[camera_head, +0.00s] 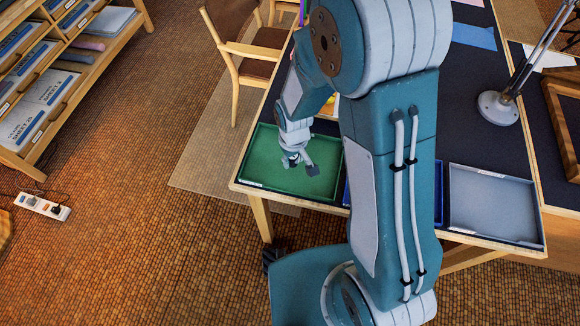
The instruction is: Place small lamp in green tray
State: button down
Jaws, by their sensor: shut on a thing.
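The green tray (262,172) lies at the front left corner of the dark table. My gripper (300,165) points down over the tray's right half. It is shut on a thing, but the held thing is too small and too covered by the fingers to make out. I cannot tell whether it touches the tray floor. No small lamp can be clearly made out. A grey lamp (498,107) with a round base and a thin jointed arm stands at the back right, away from my gripper.
A blue tray (438,195) is partly hidden behind my arm. A grey-white tray (494,203) lies to its right. A wooden chair (240,50) stands at the table's left side. Shelves (50,75) and a power strip (42,206) are at the left. The floor between is clear.

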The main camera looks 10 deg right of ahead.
aim_at(290, 173)
jog(key=shift+s+a+f, duration=0.2)
jog(key=shift+a+f, duration=0.05)
jog(key=shift+f, duration=0.1)
jog(key=shift+a+f, duration=0.2)
jog(key=shift+f, duration=1.55)
jog(key=shift+c, duration=1.7)
grip_release()
